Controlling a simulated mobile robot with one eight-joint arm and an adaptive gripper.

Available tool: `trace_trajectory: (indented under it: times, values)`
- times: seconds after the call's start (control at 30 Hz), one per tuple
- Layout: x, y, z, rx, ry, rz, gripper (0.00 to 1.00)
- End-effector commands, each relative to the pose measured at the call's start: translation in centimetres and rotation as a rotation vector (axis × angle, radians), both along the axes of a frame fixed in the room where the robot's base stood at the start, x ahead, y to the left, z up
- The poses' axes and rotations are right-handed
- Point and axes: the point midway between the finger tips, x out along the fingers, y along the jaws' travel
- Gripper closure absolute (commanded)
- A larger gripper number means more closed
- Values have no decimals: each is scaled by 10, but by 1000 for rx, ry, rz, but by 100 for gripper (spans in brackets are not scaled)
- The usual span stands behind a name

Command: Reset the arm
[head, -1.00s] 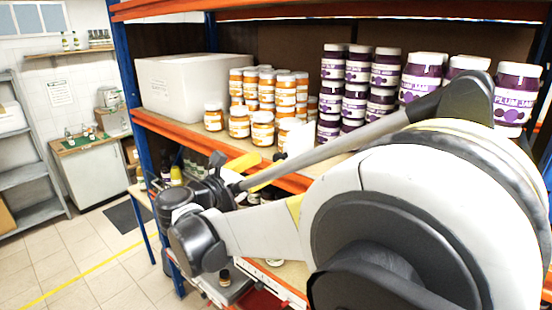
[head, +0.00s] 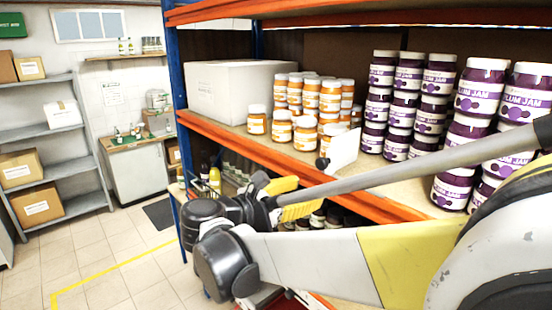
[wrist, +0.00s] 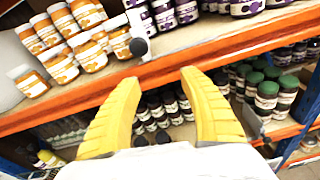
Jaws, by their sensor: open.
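My gripper (head: 298,196) shows in the head view in front of the orange shelf edge, partly behind my arm. In the wrist view its two yellow fingers (wrist: 160,76) are spread apart with nothing between them. Past the fingers in that view are the orange shelf beam (wrist: 158,72) and dark jars on the level below. The fingers look clear of the jars; whether they touch the beam cannot be told.
Orange-filled jars (head: 306,133) and plum jam jars (head: 409,80) stand stacked on the shelf, with a white box (head: 225,90) at its left end. A white card (head: 344,149) is at the shelf edge. Green-lidded jars (wrist: 267,94) stand below. The tiled floor (head: 130,262) at left is open.

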Motion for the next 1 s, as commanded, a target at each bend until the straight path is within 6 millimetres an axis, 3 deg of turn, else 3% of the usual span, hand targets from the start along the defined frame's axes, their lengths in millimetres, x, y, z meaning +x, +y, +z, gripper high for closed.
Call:
trace_trajectory:
  times: [0.03, 0.2, 0.33, 0.5, 0.6, 0.7, 0.83, 1.0]
  values:
    - [-8, -29, -37, 113, -14, -28, 49]
    - [-60, -108, -152, 654, -137, -196, 49]
    - [-114, -137, -237, 1090, -294, -405, 49]
    - [-179, -141, -334, 1612, -554, -750, 49]
    - [-203, -134, -371, 1844, -697, -938, 49]
    - [-216, -127, -393, 2000, -801, -1079, 49]
    - [-223, -122, -402, 2100, -870, -1175, 49]
    - [-223, -120, -400, 2117, -881, -1192, 49]
